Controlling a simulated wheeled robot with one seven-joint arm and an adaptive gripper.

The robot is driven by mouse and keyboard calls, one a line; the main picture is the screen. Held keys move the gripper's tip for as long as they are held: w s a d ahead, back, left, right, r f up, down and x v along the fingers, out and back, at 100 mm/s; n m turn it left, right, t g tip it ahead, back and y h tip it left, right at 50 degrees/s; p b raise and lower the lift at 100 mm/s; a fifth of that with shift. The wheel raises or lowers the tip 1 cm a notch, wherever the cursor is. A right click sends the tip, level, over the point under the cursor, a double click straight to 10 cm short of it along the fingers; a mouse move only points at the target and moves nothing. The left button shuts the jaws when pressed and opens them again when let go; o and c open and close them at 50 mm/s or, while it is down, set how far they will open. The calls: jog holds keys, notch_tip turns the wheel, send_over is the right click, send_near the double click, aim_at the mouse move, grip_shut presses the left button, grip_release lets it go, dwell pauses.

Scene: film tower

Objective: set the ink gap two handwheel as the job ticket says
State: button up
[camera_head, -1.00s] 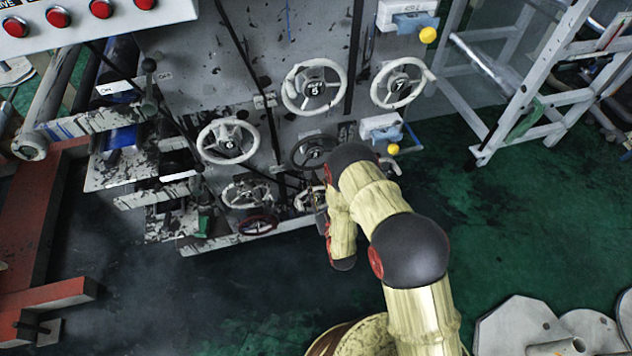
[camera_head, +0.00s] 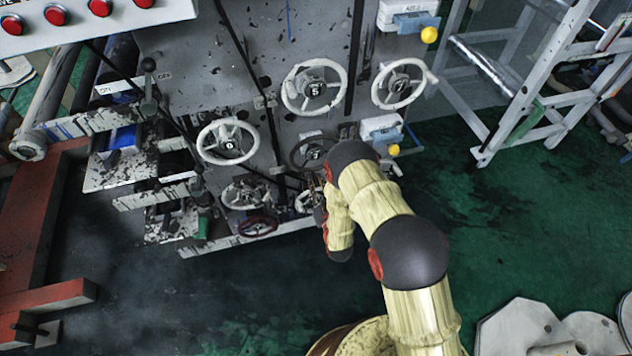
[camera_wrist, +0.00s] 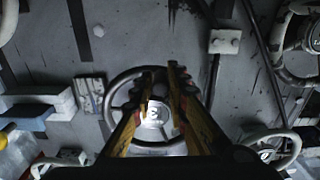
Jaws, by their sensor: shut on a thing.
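A dark-rimmed handwheel (camera_head: 312,152) with a pale numbered hub is on the grey machine face, just left of my elbow. In the wrist view a dark handwheel (camera_wrist: 112,95) is straight ahead, its pale hub (camera_wrist: 157,121) showing between my fingers. My gripper (camera_wrist: 165,74) is shut with its fingertips at that wheel's rim; the exact contact is hard to see. The job ticket and the ink gap label cannot be read.
White handwheels (camera_head: 228,141) (camera_head: 314,87) (camera_head: 403,83) surround the dark one. A red handwheel (camera_head: 258,223) sits lower left. Blue-and-white boxes with yellow knobs (camera_head: 394,151) are to the right. A grey stand (camera_head: 540,105) is farther right.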

grip_shut()
jog(key=shift+a, duration=0.1)
dwell(0.5)
